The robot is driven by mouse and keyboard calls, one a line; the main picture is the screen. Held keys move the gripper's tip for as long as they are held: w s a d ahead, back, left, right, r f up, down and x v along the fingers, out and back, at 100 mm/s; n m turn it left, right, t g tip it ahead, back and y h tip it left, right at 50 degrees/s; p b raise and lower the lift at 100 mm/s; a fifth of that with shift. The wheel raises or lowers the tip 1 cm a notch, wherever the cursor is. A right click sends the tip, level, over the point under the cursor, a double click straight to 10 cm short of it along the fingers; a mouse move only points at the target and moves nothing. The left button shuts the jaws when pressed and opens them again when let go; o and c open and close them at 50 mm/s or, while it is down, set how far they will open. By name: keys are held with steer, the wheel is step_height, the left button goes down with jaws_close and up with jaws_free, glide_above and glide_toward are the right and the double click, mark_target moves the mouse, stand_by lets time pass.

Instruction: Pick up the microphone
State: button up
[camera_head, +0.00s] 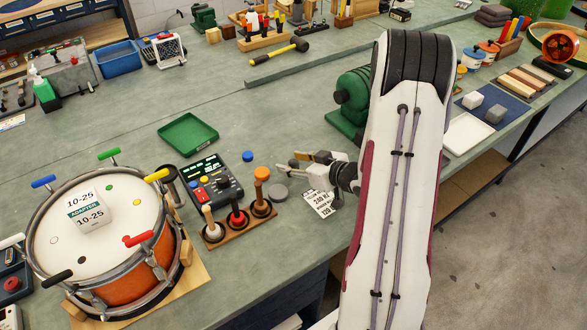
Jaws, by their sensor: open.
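I cannot pick out a microphone for certain. A dark upright cylinder (172,186) stands at the drum's right rim and could be one, but it is partly hidden and too small to tell. The orange drum (150,268) with a cream head sits on a wooden board at the lower left. My gripper (288,161) is open and empty, its fingers pointing left above the bench. It is to the right of the dark cylinder and well apart from it, close to the stand of handles. My arm hides part of the bench on the right.
A dark control box (213,180) and a wooden stand (240,225) with three upright handles lie between drum and gripper. A green tray (188,134) is behind. A white tag (320,203) lies below my gripper.

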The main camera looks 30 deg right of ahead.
mark_target(293, 161)
stand_by(0.3)
jaws_close()
steer(key=shift+r, duration=0.15)
steer(key=shift+r, duration=4.85)
